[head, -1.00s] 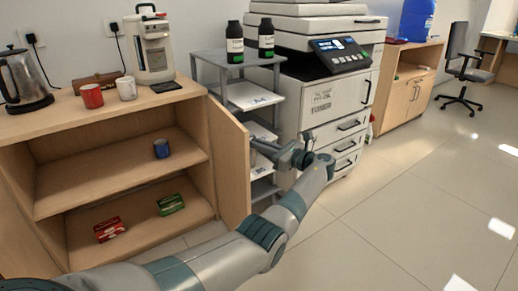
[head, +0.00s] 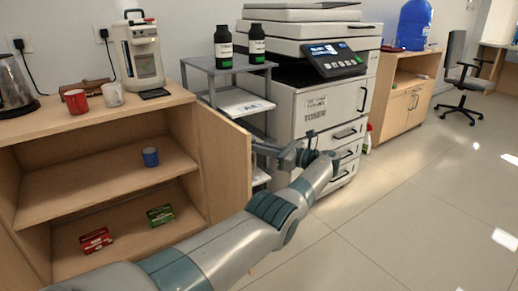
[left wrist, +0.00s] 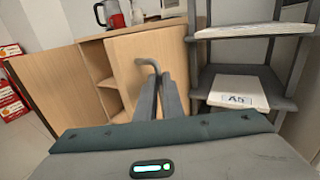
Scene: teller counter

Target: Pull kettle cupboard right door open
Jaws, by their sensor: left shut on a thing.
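The kettle cupboard's right door (head: 222,167) is a light wood panel, standing swung open at the right of the cupboard. My left gripper (head: 272,150) is at the door's outer face, near its free edge. In the left wrist view, the fingers (left wrist: 159,88) are closed together on the curved grey door handle (left wrist: 148,63). The handle is mostly hidden in the head view. The cupboard (head: 105,118) shows two open shelf levels. A kettle (head: 12,88) stands on its top at the left. My right gripper is out of view.
A blue mug (head: 150,157) is on the upper shelf; a red box (head: 96,240) and a green box (head: 160,215) are below. A grey rack (head: 205,66) and the printer (head: 318,110) stand close beyond the door. Floor to the right is clear.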

